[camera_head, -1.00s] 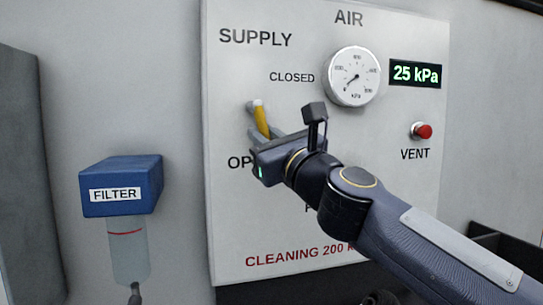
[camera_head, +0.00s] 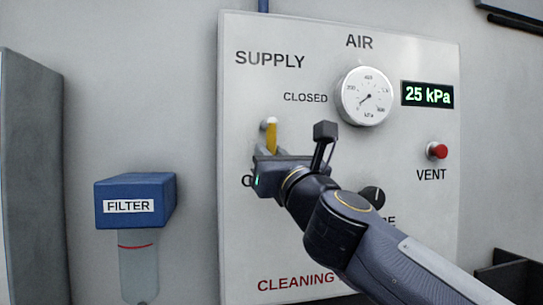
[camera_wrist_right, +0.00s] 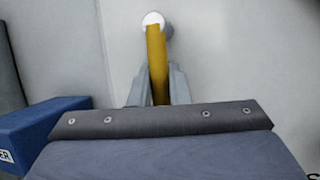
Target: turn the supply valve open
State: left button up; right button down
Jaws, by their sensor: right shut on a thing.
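The supply valve's yellow lever (camera_head: 272,135) hangs almost straight down from its pale pivot on the white AIR panel. The CLOSED label is up and right of the pivot; the label below is mostly hidden by my right gripper. My right gripper (camera_head: 271,151) is shut on the lower part of the lever. In the right wrist view the yellow lever (camera_wrist_right: 156,55) runs from its round pivot down between the two grey fingers (camera_wrist_right: 157,88). My left gripper is not in view.
A gauge (camera_head: 365,96) and a display (camera_head: 427,95) reading 25 kPa are at the panel's upper right. A red VENT button (camera_head: 437,150) and a dark knob (camera_head: 373,196) are right of my gripper. A blue FILTER unit (camera_head: 135,190) is at left.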

jog(key=c, duration=1.4)
grip_release()
jog(key=shift+o, duration=0.2)
jog(key=shift+s+d+f, duration=0.1)
jog(key=shift+s+f, duration=0.05)
jog(key=shift+s, duration=0.1)
jog(key=b+v, duration=0.2)
jog(key=v, duration=0.5)
jog(key=shift+b, duration=0.4)
jog(key=shift+s+d, duration=0.1)
jog(key=shift+d, duration=0.05)
